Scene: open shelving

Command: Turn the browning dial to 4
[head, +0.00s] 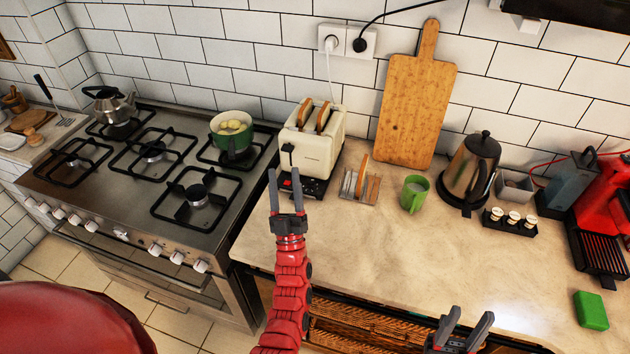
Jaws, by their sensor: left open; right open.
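The cream toaster (315,150) stands on the counter to the right of the stove, with slices of bread showing in its two slots. A dark lever is on its front end. Below it is a dark control panel (314,188) with a small red spot; the browning dial and its setting cannot be made out. My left gripper (284,172) is open, fingers pointing up in the picture, in front of the toaster's left front corner and partly covering the panel. Whether it touches cannot be told. My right gripper (470,313) is open and empty at the counter's front edge.
A toast rack (359,188) and a green mug (414,194) stand right of the toaster. A cutting board (413,110) leans on the wall, with a kettle (468,170) beyond. The stove (125,180) holds a green pot (232,133). The front middle counter is clear.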

